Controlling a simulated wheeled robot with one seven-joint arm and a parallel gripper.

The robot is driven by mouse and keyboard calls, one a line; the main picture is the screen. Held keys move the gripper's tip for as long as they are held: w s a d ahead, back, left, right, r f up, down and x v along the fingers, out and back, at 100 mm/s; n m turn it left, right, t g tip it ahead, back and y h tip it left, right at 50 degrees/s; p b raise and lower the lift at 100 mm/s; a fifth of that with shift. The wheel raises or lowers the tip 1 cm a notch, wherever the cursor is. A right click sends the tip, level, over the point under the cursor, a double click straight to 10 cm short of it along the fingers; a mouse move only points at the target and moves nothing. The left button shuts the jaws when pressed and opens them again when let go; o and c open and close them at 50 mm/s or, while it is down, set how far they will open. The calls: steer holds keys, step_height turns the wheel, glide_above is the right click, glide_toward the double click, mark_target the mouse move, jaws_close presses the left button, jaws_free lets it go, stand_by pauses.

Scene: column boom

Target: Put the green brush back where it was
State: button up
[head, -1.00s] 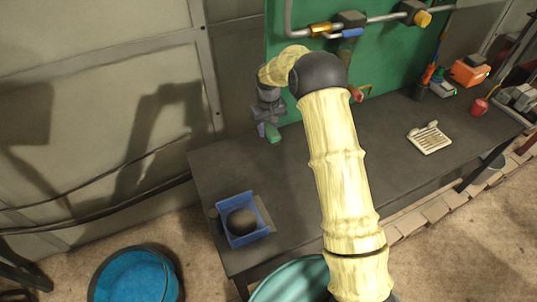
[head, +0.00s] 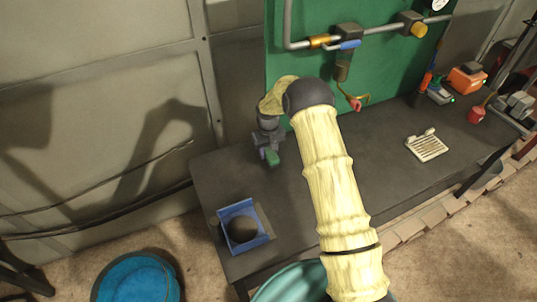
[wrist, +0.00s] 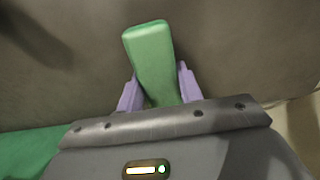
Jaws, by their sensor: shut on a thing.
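The green brush (wrist: 152,60) is between the two purple fingers of my gripper (wrist: 158,88) in the wrist view, and the fingers are shut on it. Its block-like green part sticks out past the fingertips. In the head view my gripper (head: 268,152) points down over the back left part of the dark table, and the green brush (head: 272,158) shows at its lower end. I cannot tell whether the brush touches the tabletop. The rest of the brush is hidden by the gripper.
On the dark table (head: 300,215) stand a blue tray (head: 223,214) with a dark round patch inside, a cream slatted dish (head: 427,146) and a red pot (head: 476,114). A green panel with pipes (head: 380,75) rises behind. A blue tub (head: 135,280) is on the floor.

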mark_target(268, 149)
steer(key=shift+f, duration=1.15)
steer(key=shift+f, duration=0.1)
steer(key=o, duration=1)
steer(key=shift+o, duration=0.2)
step_height(268, 149, up, 12)
steer(key=b, duration=0.3)
steer(key=shift+b, duration=0.3)
